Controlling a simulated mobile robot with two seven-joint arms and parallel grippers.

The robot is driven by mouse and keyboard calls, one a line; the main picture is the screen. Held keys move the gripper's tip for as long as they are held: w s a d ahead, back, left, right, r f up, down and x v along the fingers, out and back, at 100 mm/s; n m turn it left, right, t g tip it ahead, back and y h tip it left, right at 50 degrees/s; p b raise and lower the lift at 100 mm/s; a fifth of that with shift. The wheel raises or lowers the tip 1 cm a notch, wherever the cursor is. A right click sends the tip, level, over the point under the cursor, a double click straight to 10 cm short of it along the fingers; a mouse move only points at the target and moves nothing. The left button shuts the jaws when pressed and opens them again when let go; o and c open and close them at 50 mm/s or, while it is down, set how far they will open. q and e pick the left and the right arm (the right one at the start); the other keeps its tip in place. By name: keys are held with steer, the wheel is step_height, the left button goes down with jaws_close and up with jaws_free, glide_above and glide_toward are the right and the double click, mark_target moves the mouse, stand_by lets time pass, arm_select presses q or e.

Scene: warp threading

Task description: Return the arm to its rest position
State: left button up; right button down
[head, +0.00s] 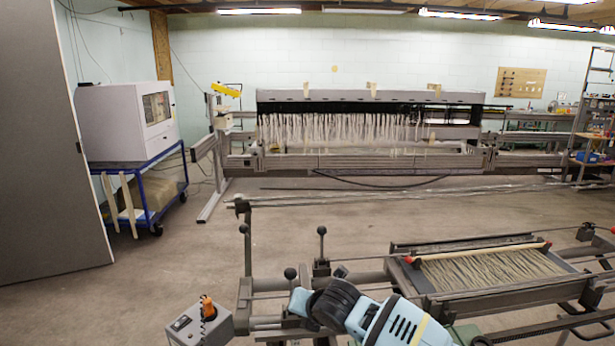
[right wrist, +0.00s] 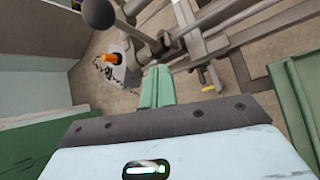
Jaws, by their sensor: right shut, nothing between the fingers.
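My right arm (head: 395,322) reaches in at the bottom of the head view, light blue with a dark joint. Its near end lies in front of the metal frame of the near loom (head: 500,296). In the right wrist view, my right gripper (right wrist: 157,82) shows as two green fingers side by side. They are shut with nothing between them. They point towards a dark metal bar and a ball-topped lever (right wrist: 98,12), and I cannot tell the gap to these. My left arm and gripper are in neither view.
A grey control box (head: 190,328) with an orange knob (head: 207,308) stands left of the near loom; the knob also shows in the right wrist view (right wrist: 110,58). A large loom (head: 370,96) stands at the back, a blue cart (head: 150,170) at left. Open floor (head: 170,255) lies between.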

steer(key=s+f+m+g, duration=0.1)
steer(key=s+f+m, duration=0.25)
steer(key=s, duration=0.35)
steer(key=s+d+f+m+g+y, duration=0.1)
steer(key=s+f+m, duration=0.2)
steer(key=s+m, duration=0.25)
steer(key=s+f+m+g, duration=0.1)
steer(key=s+f+m, duration=0.3)
steer(key=s, duration=0.3)
steer(key=s+d+f+m+g+h, duration=0.25)
steer(key=s+d+m+h, duration=0.25)
steer(key=s+d+m, duration=1.75)
step_height(320, 180, down, 10)
steer(key=w+a+n+t+y, duration=0.1)
steer(key=w+n+t, duration=0.1)
steer(key=n+t, duration=0.2)
steer(key=shift+w+a+t, duration=0.2)
steer(key=shift+a+t, duration=0.2)
steer(key=shift+t, duration=1.05)
